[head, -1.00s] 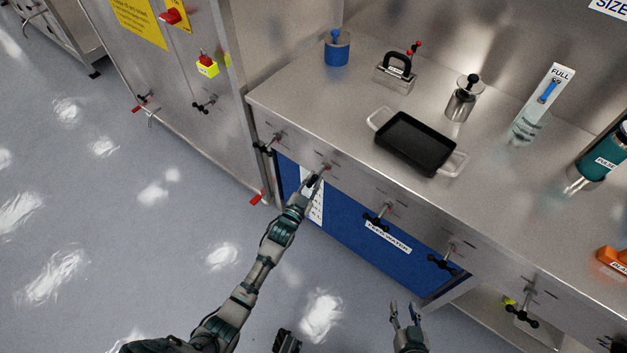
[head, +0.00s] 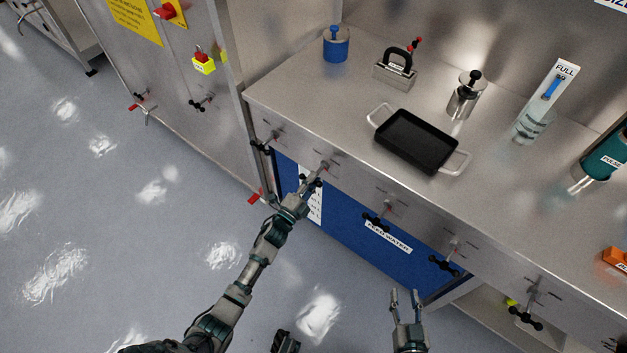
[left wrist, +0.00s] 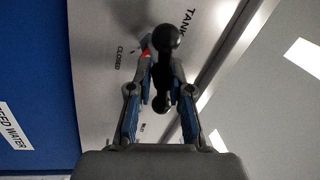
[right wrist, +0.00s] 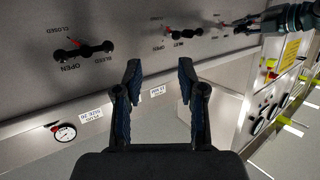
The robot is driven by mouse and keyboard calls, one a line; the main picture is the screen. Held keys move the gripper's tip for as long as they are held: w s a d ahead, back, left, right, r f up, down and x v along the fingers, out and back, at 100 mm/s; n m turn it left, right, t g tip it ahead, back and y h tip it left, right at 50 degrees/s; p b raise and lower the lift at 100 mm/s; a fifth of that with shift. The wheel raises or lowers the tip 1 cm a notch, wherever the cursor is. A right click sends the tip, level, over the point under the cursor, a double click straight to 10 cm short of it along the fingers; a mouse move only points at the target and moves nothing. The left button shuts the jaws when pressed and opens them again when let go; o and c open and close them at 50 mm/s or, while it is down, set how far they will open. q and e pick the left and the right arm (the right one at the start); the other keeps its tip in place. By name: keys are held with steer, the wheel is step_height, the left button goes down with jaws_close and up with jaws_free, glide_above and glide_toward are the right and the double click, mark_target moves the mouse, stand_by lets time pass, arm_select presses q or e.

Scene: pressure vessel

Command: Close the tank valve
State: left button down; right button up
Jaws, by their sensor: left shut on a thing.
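The tank valve has a black T-shaped handle with round knobs (left wrist: 165,40) on the steel front panel, seen in the left wrist view. A red pointer (left wrist: 146,54) sits behind the handle, near the printed words CLOSED and TANK. My left gripper (left wrist: 161,72) is shut on the handle, one finger on each side. In the head view my left gripper (head: 312,182) reaches the valve below the counter edge; the handle is mostly hidden there. My right gripper (head: 404,296) is open and empty, low in front of the cabinet. It also shows in the right wrist view (right wrist: 158,75).
Similar black-handled valves (head: 377,217) line the panel on both sides. The counter (head: 330,95) bears a black tray (head: 418,140), a weight with a handle (head: 396,72) and other vessels. A blue feed water panel (head: 350,225) lies below. The floor at left is clear.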

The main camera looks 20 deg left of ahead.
arm_select(q)
steer(key=shift+r+m+h+b, duration=0.1)
steer(key=shift+m+h+b, duration=0.35)
steer(key=shift+m, duration=1.45)
arm_select(e)
steer(key=shift+w+a+r+t+y, duration=0.15)
steer(key=shift+w+r+t, duration=0.05)
steer(key=shift+r+t, duration=0.3)
steer(key=shift+w+a+r+t+y, duration=0.2)
steer(key=shift+r+t, duration=0.2)
steer(key=shift+r, duration=0.2)
steer(key=shift+w, duration=0.1)
arm_select(q)
steer(key=c, duration=1.2)
jaws_free()
arm_select(e)
steer(key=shift+r, duration=0.1)
arm_select(q)
steer(key=shift+s+a+f, duration=0.1)
steer(key=shift+s+f, duration=0.1)
steer(key=shift+s, duration=0.05)
steer(key=v, duration=1.1)
steer(key=shift+s+a+r, duration=0.15)
steer(key=shift+s, duration=0.1)
